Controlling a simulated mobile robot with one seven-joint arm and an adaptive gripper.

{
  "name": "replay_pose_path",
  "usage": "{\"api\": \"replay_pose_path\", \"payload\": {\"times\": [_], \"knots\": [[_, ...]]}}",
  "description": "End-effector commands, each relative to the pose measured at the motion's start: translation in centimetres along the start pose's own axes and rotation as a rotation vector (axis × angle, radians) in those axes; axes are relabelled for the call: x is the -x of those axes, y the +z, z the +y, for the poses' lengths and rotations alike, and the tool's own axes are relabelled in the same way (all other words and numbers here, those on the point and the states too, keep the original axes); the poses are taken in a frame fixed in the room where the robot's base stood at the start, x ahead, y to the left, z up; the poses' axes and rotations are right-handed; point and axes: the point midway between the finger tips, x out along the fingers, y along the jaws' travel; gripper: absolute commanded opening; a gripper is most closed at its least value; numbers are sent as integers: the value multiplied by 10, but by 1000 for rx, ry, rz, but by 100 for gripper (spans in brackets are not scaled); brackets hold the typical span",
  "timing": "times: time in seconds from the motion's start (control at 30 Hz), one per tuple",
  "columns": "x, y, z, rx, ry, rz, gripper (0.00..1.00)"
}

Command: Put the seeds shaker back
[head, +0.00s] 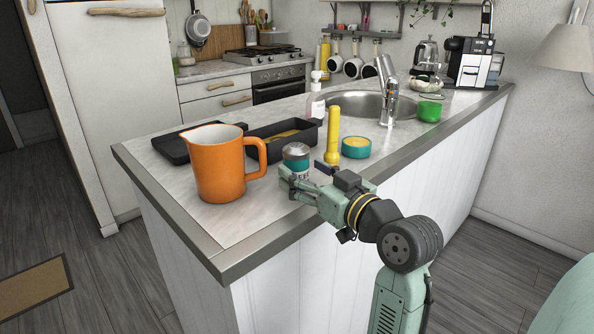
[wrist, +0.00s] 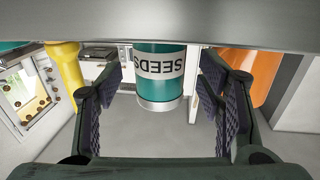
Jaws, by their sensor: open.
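The seeds shaker (head: 296,158) is a teal cylinder with a silver domed top, standing on the counter near its front edge. In the wrist view the shaker (wrist: 160,72) appears upside down, with the word SEEDS on a pale band, between the two fingers. My gripper (head: 304,180) is at the shaker's near side, low over the counter. In the wrist view my gripper (wrist: 165,105) is open, with a gap between each finger pad and the shaker. The arm hides part of the shaker's lower side in the head view.
An orange pitcher (head: 217,165) stands left of the shaker. A black tray (head: 262,137) lies behind it. A yellow cylinder (head: 333,130) and a teal tin (head: 356,147) stand close on the right. The sink (head: 352,107) is farther back. The counter's front left corner is clear.

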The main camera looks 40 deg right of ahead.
Motion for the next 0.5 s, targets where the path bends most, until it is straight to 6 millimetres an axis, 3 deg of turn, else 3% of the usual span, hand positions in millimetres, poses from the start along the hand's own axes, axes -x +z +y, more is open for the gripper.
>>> {"api": "replay_pose_path", "payload": {"times": [0.2, 0.5], "knots": [[49, 2, 1, 2, 3, 2, 61], [84, 1, 0, 1, 1, -1, 61]]}}
